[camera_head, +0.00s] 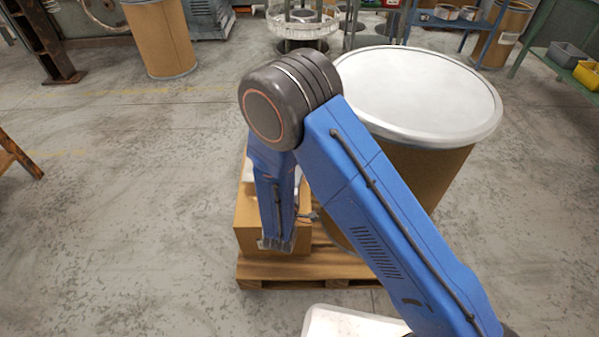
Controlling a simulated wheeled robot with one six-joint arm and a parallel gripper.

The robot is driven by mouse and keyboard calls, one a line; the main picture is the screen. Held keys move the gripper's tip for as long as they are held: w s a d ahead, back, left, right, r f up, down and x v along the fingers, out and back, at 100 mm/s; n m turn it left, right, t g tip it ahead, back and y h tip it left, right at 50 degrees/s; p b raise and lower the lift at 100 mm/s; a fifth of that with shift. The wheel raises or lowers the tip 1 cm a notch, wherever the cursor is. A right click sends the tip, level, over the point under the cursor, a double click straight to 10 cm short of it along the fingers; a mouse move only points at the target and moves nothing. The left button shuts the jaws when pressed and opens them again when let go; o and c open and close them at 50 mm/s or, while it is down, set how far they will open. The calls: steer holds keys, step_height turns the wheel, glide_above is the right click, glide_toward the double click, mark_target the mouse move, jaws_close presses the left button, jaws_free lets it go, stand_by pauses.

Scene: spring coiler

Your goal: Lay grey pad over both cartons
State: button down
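A brown carton (247,238) stands on the wooden pallet (290,270), largely behind my blue arm. I cannot make out a second carton as a separate box. A pale patch shows above the carton, left of my arm; I cannot tell if it is the grey pad. No other pad is clearly visible. My arm reaches down in front of the carton, and my gripper (277,243) is at its lower end, over the carton's front. Its fingers are too small and hidden to show whether they are open or hold anything.
A large brown drum (425,170) with a pale lid (415,92) stands right of the carton, behind my arm. Another drum (160,38) stands at the back left. A wooden piece (15,155) juts in at left. The floor at left is clear.

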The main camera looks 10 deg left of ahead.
steer(key=shift+f, duration=0.1)
steer(key=c, duration=1.9)
jaws_free()
steer(key=s, duration=1.7)
steer(key=shift+s, duration=0.2)
